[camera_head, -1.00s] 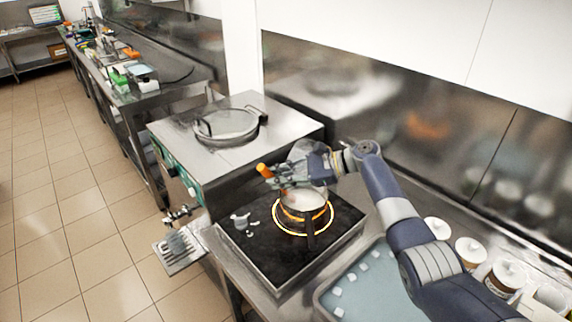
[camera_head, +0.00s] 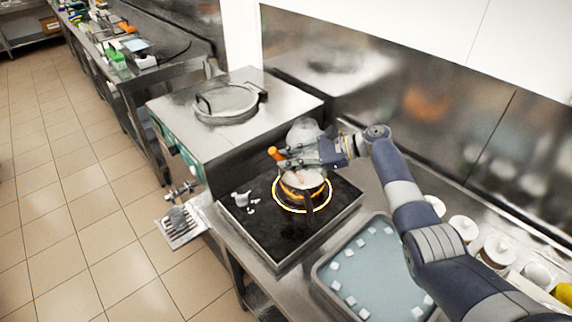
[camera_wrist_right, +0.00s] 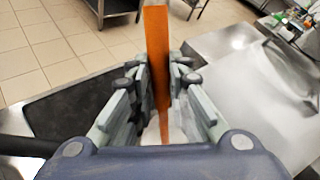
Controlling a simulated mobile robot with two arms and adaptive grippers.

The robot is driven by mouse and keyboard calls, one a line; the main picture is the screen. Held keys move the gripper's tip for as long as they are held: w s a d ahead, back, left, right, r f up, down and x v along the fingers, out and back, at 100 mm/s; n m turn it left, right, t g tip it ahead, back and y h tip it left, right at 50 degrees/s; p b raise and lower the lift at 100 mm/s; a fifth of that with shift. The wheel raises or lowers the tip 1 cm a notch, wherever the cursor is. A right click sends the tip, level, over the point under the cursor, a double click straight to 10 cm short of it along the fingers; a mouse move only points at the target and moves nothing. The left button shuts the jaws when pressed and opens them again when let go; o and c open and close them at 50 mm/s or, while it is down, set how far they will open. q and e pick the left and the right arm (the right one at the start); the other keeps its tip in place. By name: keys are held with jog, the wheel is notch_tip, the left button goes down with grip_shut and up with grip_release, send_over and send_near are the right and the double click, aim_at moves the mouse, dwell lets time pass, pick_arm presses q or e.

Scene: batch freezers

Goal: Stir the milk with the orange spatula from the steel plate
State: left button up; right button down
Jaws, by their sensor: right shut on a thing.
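My right gripper (camera_head: 288,158) is shut on the orange spatula (camera_head: 275,153) and holds it over the pot (camera_head: 322,186) on the hob. The spatula's orange handle (camera_wrist_right: 157,50) stands between the two fingers in the right wrist view. Its lower end is hard to make out, and I cannot tell how deep it reaches. The white milk (camera_head: 301,181) shows inside the pot, partly hidden by the gripper. My left gripper is not in view.
The pot is on a black hob (camera_head: 245,222) with a glowing ring. A glass jar (camera_head: 304,131) stands behind the gripper. A steel machine (camera_head: 180,105) is at left. A blue tray (camera_head: 365,270) with several white cubes and several lidded jars (camera_head: 497,250) lie at right.

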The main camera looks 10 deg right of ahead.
jog(key=shift+s+r, duration=0.1)
jog(key=shift+r, duration=0.1)
jog(key=s+a+r+p, duration=0.2)
jog(key=a+r+p, duration=0.2)
jog(key=r, duration=0.3)
jog(key=shift+s+r, duration=0.3)
jog(key=shift+r, duration=0.1)
dwell(0.6)
jog(key=shift+r, duration=0.15)
dwell(0.6)
notch_tip(320, 180, up, 5)
jog(key=shift+f, duration=0.1)
dwell(0.4)
